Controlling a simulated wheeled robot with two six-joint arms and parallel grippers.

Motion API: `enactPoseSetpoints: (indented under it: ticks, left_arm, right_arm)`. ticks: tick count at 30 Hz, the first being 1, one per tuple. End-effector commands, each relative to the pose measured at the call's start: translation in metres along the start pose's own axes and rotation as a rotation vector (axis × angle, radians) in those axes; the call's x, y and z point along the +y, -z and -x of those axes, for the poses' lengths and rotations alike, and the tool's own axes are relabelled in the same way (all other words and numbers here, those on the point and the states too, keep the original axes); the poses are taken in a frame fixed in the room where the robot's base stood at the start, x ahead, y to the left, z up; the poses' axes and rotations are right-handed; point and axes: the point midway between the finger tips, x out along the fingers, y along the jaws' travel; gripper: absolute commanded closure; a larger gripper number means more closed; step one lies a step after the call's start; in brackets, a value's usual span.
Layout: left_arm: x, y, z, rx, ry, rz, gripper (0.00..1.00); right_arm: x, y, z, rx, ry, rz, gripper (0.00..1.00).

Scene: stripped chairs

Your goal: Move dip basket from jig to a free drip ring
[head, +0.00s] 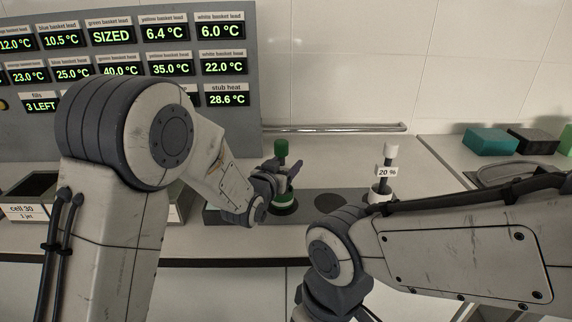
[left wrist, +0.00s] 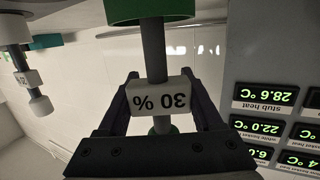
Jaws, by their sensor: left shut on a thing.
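A green dip basket (head: 281,148) with a green top knob stands over the left part of a long dark strip (head: 318,200). My left gripper (head: 277,180) is shut on its handle at a white tag reading "30 %" (left wrist: 158,97); the tag and grey stem show between the fingers in the left wrist view. I cannot tell whether the basket's lower part touches the strip. A white basket (head: 390,153) tagged "20 %" stands at the strip's right end. Dark round spots (head: 329,203) lie between them, empty. My right arm's fingertips are out of frame.
A grey panel of temperature readouts (head: 110,70) stands behind on the left. A metal rail (head: 335,128) runs along the tiled wall. Teal (head: 490,141) and black blocks stand by a sink at the right. My right forearm crosses the front right.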

Motion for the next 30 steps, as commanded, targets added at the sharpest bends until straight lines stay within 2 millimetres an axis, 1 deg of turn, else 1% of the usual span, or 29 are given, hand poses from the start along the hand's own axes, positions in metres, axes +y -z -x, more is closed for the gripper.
enactPoseSetpoints:
  ticks: [2,8,12,13,14,15,23,26,29,30]
  left_arm:
    - [0.000,-0.003,-0.001,0.003,0.000,0.000,1.00]
    - [0.000,-0.002,-0.001,0.005,0.000,-0.001,1.00]
    - [0.000,-0.006,-0.001,0.005,0.000,-0.001,1.00]
    - [0.000,-0.006,-0.001,0.002,0.000,-0.001,0.21]
    - [0.000,-0.005,-0.001,0.002,0.000,-0.001,0.10]
    - [0.000,-0.005,-0.001,0.002,0.000,-0.001,0.03]
    - [0.000,-0.005,-0.001,0.002,0.000,-0.001,0.03]
    - [0.000,-0.002,0.000,0.002,0.000,-0.001,0.03]
    - [0.000,-0.004,0.010,0.003,0.001,-0.001,0.03]
    - [0.000,-0.004,0.017,0.003,0.001,-0.001,0.03]
  right_arm:
    - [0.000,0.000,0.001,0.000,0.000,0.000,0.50]
    - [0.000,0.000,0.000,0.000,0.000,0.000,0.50]
    - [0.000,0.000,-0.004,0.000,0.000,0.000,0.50]
    - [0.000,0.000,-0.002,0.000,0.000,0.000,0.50]
    - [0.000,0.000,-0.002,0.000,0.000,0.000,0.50]
    - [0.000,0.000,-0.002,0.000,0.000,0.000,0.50]
    - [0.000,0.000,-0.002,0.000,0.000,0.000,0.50]
    - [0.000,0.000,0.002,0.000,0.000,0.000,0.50]
    - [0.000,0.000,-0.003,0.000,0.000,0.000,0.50]
    - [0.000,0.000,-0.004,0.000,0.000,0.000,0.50]
